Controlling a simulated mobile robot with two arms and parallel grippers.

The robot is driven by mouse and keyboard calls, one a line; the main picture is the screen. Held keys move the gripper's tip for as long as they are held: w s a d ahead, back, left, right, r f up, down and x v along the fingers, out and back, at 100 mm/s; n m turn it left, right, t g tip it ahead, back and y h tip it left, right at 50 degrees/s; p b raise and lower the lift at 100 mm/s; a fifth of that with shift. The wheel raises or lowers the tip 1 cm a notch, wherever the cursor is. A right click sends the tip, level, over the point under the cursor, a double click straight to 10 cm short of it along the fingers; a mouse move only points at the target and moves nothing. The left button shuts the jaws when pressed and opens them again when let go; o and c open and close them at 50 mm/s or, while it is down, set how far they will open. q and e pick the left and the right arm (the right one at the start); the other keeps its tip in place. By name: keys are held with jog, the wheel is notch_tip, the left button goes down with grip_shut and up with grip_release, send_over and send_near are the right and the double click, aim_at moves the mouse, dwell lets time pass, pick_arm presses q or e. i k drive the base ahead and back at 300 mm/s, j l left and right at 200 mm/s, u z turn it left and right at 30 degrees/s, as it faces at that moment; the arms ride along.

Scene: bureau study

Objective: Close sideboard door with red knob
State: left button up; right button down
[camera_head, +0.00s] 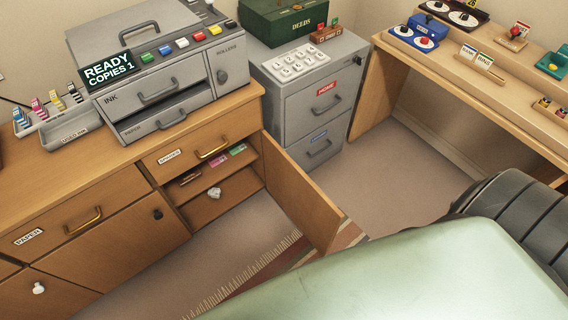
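The wooden sideboard (113,186) stands along the left. One of its doors (304,205) stands open at the right end, swung out over the floor, with its hinge side by the grey cabinet. I cannot see a red knob on it; its outer face is turned away from me. Other fronts carry a black knob (157,214) and a white knob (38,288). Neither of my grippers is in view.
A grey drawer cabinet (314,104) stands just behind the open door. A wooden desk (455,72) runs along the right. A fringed rug (262,268) lies in front of the sideboard. The floor (385,187) right of the door is clear.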

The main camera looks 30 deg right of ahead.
aim_at(318, 218)
jog(key=k+l+u, duration=0.15)
jog(key=l, duration=0.25)
jog(key=l+u, duration=0.1)
jog(key=l, duration=0.35)
jog(key=k+l+u, duration=0.15)
jog(key=l, duration=0.25)
jog(key=k+l+u, duration=0.1)
jog(key=l, duration=0.3)
jog(key=k+l+u, duration=0.25)
jog(key=k+l, duration=0.2)
jog(key=l, duration=0.25)
